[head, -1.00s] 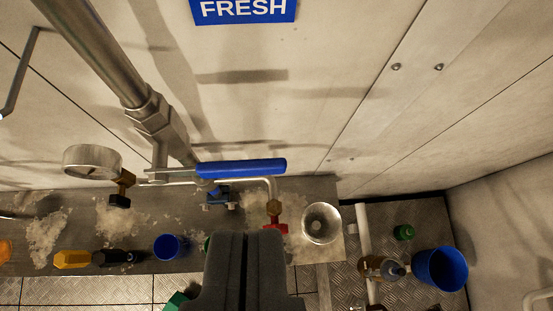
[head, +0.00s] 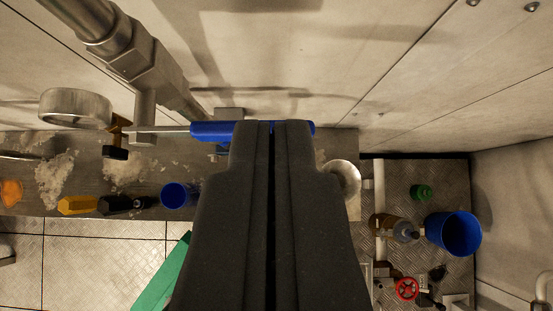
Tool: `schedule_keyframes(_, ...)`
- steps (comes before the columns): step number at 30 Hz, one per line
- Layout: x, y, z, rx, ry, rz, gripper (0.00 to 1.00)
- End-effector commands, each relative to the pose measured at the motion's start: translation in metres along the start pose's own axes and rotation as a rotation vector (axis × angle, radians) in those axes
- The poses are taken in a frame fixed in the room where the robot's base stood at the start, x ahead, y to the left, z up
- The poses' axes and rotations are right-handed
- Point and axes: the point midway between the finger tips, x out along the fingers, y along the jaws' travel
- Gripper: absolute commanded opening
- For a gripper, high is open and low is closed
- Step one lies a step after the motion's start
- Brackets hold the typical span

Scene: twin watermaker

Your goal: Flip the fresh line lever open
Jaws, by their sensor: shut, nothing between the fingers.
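The fresh line lever has a blue handle (head: 212,130) that lies sideways across the picture, in front of the wall above the shelf. A thin metal stem runs left from it towards the steel pipe (head: 140,65). My gripper (head: 272,124) is shut and empty, its fingertips overlapping the right part of the blue handle in the picture. I cannot tell whether they touch it. The gripper hides most of the handle's right half and the fittings below it.
A round gauge (head: 76,108) is left of the lever. The shelf (head: 20,145) holds crusty white deposits, a blue cup (head: 180,195) and a yellow-and-black tool (head: 85,204). A metal funnel (head: 345,178) is right of my gripper. A blue bucket (head: 454,232) stands at the lower right.

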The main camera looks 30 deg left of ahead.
Motion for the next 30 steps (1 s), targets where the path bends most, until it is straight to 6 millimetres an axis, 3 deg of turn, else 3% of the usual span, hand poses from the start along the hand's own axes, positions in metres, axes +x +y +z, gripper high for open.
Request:
schedule_keyframes(6,0.040,0.001,0.001,0.001,-0.002,0.000,0.00)
schedule_keyframes(18,0.060,0.001,0.025,0.002,0.001,0.002,0.00)
schedule_keyframes(30,0.063,0.002,0.028,0.001,0.002,0.004,0.00)
